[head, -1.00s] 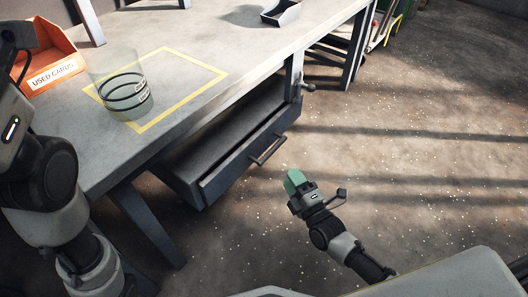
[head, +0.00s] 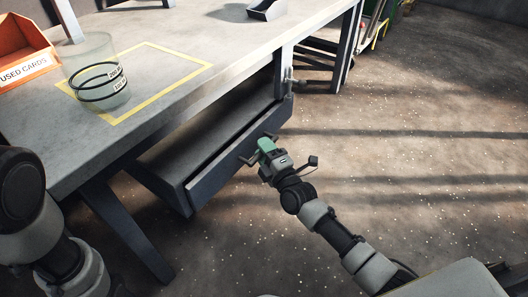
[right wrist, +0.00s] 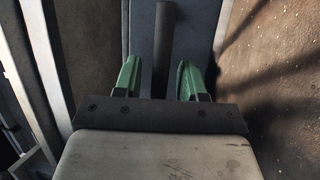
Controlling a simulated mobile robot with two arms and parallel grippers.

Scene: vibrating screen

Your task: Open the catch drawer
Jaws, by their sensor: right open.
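The catch drawer (head: 218,180) is a dark grey drawer under the workbench. Part of its inside shows behind its front panel, below the bench edge; I cannot tell exactly how far out it stands. Its bar handle (head: 246,160) is on the front panel, partly hidden by my right gripper (head: 264,146). In the right wrist view, the handle bar (right wrist: 164,45) lies between the two green fingers of the right gripper (right wrist: 158,80). The gripper is open, with gaps on both sides of the bar. My left arm shows at the left of the head view, but its gripper does not.
The grey workbench (head: 155,100) carries a clear ringed beaker (head: 98,72) inside a yellow outline, an orange "USED CARDS" bin (head: 22,48) and a small grey scoop-like tray (head: 266,10). A bench leg (head: 130,228) stands left of the drawer.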

